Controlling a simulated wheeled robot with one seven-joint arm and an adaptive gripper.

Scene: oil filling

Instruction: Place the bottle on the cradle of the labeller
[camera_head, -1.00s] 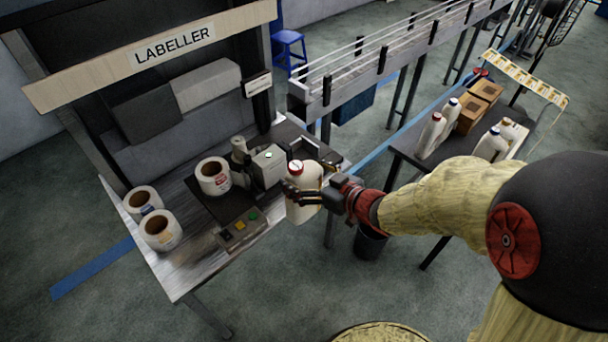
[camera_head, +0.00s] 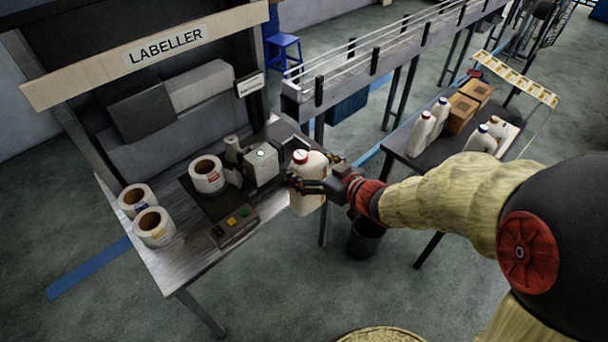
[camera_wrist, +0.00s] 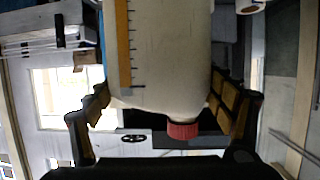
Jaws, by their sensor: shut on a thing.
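My gripper (camera_head: 318,183) is shut around a white bottle with a red cap (camera_head: 308,172). It holds the bottle upright at the front right edge of the labeller table. In the wrist view the bottle (camera_wrist: 160,50) fills the middle between both fingers, with its red cap (camera_wrist: 183,130) and a graduated strip on its side. The labeller (camera_head: 262,166) is a light grey unit on a dark plate, just left of the bottle. The cradle is not clearly distinguishable; the bottle and gripper may hide part of it.
Label rolls (camera_head: 207,175) stand on the table (camera_head: 185,265), with a button box (camera_head: 236,222) at its front. A railed conveyor (camera_head: 380,60) runs behind. A side table (camera_head: 408,157) at right holds several bottles and boxes. A dark bin (camera_head: 364,240) stands on the floor.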

